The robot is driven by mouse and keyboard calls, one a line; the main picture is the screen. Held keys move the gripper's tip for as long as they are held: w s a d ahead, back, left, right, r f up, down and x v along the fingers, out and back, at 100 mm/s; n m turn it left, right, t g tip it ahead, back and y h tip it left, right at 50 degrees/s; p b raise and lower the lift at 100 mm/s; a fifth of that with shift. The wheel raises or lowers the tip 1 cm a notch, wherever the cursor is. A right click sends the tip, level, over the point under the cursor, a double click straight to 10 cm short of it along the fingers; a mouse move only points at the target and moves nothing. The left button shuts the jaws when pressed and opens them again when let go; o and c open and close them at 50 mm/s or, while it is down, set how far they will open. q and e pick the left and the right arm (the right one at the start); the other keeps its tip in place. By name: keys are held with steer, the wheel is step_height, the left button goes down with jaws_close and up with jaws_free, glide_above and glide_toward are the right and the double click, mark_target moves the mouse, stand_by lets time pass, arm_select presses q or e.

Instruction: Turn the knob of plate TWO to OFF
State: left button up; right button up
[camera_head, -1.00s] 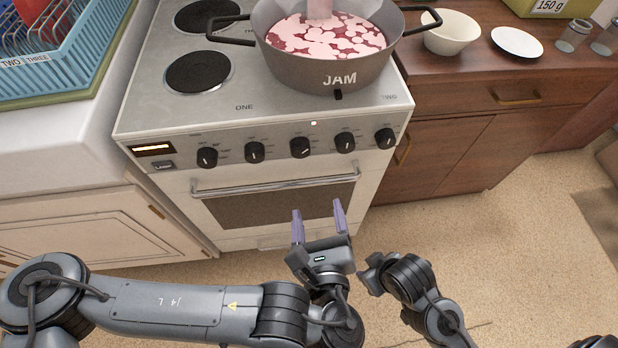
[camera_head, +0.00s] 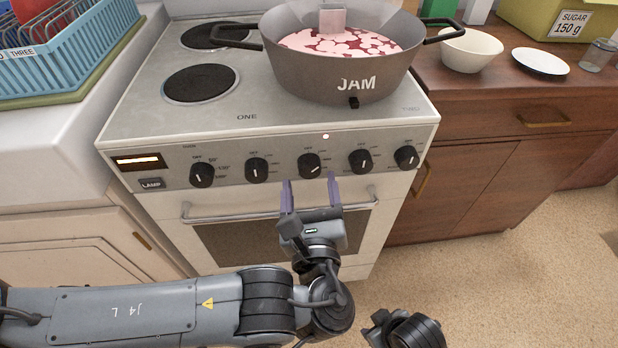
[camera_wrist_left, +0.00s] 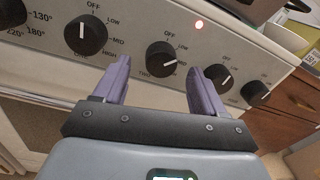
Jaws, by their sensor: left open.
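The black middle knob (camera_head: 309,165) on the stove's front panel is taken as plate TWO's, as the small lettering under it in the left wrist view (camera_wrist_left: 160,58) seems to read TWO. Its white pointer is turned away from OFF, toward the right, near MID. My left gripper (camera_head: 311,186) is open and empty, its two purple fingers pointing at this knob from just below and in front. In the left wrist view (camera_wrist_left: 160,82) the knob shows between and beyond the fingertips, apart from them. My right gripper's fingers are not visible; only part of that arm shows.
Other knobs (camera_head: 257,169) (camera_head: 360,161) flank the middle one closely. A red-white light (camera_head: 325,136) glows above. The oven handle (camera_head: 230,215) runs below the panel. A JAM pot (camera_head: 325,75) stands on the right front of the hob; the left front plate (camera_head: 200,83) is bare.

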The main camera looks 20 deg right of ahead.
mark_target(309, 171)
arm_select(q)
steer(key=x, duration=0.3)
steer(key=shift+s+d+b, duration=0.1)
steer(key=shift+d+b, duration=0.05)
steer(key=shift+b, duration=0.25)
steer(key=shift+w, duration=0.35)
steer(key=c, duration=1.1)
steer(key=shift+o, duration=0.2)
